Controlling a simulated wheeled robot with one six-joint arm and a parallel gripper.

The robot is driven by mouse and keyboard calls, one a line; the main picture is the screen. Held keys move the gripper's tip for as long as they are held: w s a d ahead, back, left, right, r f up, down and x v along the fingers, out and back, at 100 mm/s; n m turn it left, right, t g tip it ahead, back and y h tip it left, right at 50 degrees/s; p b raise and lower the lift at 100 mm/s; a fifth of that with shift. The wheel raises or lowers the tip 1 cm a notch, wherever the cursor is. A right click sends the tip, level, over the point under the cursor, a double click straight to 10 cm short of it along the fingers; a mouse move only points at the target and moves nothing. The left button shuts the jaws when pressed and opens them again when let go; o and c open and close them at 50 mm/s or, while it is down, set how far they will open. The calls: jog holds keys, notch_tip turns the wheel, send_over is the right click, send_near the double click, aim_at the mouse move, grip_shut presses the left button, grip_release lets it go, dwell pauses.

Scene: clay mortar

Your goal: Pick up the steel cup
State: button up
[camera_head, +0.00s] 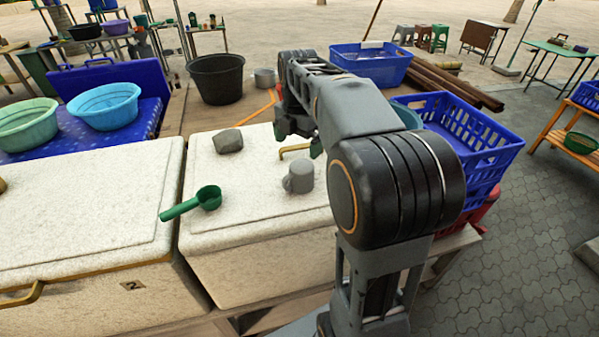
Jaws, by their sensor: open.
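The grey steel cup (300,177) stands upright on the white foam-like box lid (250,215), with its handle toward the lower left. My gripper (299,141) is above and behind the cup in the picture, apart from it.
A green scoop (207,198) lies left of the cup, and a grey stone-like lump (228,140) lies behind it. A black bucket (216,80) and a metal pot (265,78) stand farther back. Blue crates (470,140) are at right. The lid's front is clear.

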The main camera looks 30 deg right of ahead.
aim_at(299, 177)
jog(key=shift+w+d+r+n, duration=0.1)
jog(key=shift+w+d+n, duration=0.15)
jog(key=shift+n, duration=0.15)
jog(key=shift+w+f, duration=0.1)
jog(key=shift+f, duration=0.15)
jog(key=shift+n, duration=0.3)
notch_tip(299, 177, down, 13)
jog(key=shift+d+f+p, duration=0.1)
jog(key=shift+d+p, duration=0.05)
jog(key=shift+p, duration=0.15)
jog(key=shift+c, duration=0.3)
jog(key=c, duration=0.9)
jog(key=shift+w, duration=0.1)
jog(key=shift+c, duration=0.2)
